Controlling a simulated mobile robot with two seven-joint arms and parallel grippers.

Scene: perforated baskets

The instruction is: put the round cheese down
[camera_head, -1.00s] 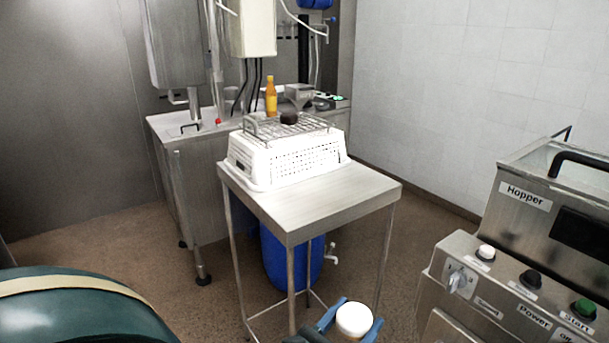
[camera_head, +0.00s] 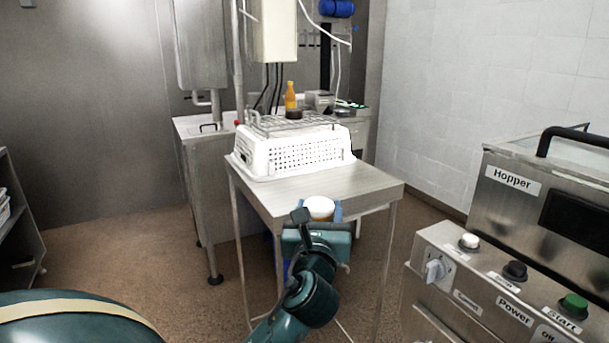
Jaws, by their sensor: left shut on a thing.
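The round cheese (camera_head: 319,207) is a white-topped disc with a tan side. My left gripper (camera_head: 320,212) is shut on it, with blue fingers on either side. Gripper and cheese show in front of the near edge of the small steel table (camera_head: 370,184); whether the cheese touches the table I cannot tell. A white perforated basket (camera_head: 297,157) sits upside down on the table's back part. A wire rack (camera_head: 290,126) lies on top of the basket, with a dark round thing (camera_head: 293,114) on it. My right gripper is not in view.
The table's front strip and right side are bare. A steel counter (camera_head: 205,170) stands behind, with an orange bottle (camera_head: 290,97) on it. A steel hopper machine (camera_head: 500,270) with knobs stands close at the right. A shelf (camera_head: 18,220) is at the left edge.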

